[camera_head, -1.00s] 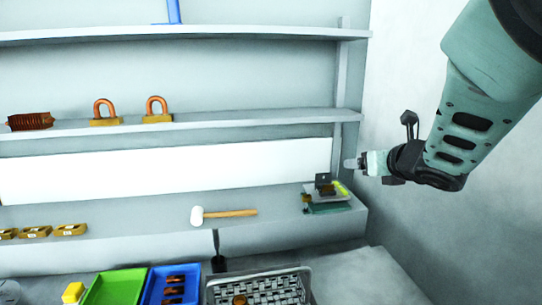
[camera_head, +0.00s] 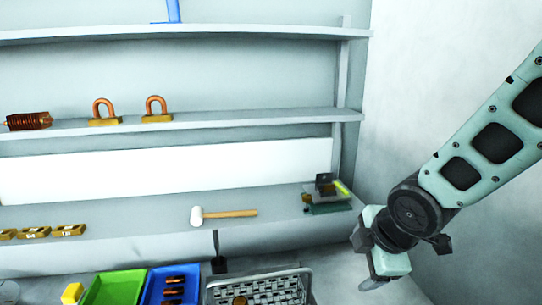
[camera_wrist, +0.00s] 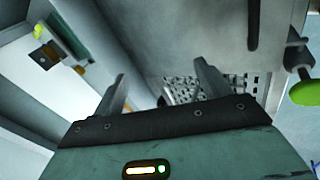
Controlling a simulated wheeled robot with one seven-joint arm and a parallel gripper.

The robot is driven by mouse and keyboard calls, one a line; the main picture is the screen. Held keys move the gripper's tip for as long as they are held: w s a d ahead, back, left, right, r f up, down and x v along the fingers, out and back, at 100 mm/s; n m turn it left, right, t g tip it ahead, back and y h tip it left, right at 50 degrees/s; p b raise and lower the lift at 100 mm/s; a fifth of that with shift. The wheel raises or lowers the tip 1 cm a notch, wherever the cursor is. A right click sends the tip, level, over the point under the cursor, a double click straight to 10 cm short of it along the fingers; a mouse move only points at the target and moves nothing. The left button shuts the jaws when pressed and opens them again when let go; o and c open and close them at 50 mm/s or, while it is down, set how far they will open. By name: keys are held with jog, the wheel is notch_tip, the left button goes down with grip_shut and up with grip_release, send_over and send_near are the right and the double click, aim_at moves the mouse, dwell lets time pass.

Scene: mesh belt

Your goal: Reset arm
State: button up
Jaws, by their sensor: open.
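My gripper (camera_head: 372,285) hangs at the lower right of the head view, in front of the shelf's right end and to the right of the grey mesh basket. Its fingers point down. In the wrist view the two fingers of my gripper (camera_wrist: 160,82) stand apart with nothing between them, so it is open and empty. Part of the mesh basket (camera_wrist: 182,88) shows beyond the fingers in the wrist view.
The mesh basket (camera_head: 308,277), a blue tray (camera_head: 155,285) and a green tray (camera_head: 128,278) stand along the front. A mallet (camera_head: 230,213) and a small electronic assembly (camera_head: 327,188) lie on the lower shelf. The wall side at right is clear.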

jog(key=s+a+r+m+g, duration=0.1)
jog(key=s+a+m+g, duration=0.3)
jog(key=s, duration=0.6)
jog(key=s+d+r+m+g, duration=0.1)
jog(key=s+m, duration=0.5)
jog(key=s, duration=0.4)
notch_tip(320, 180, down, 10)
jog(key=b, duration=1)
jog(key=shift+m+h, duration=0.3)
jog(key=shift+h, duration=0.1)
jog(key=shift+s+a, duration=0.1)
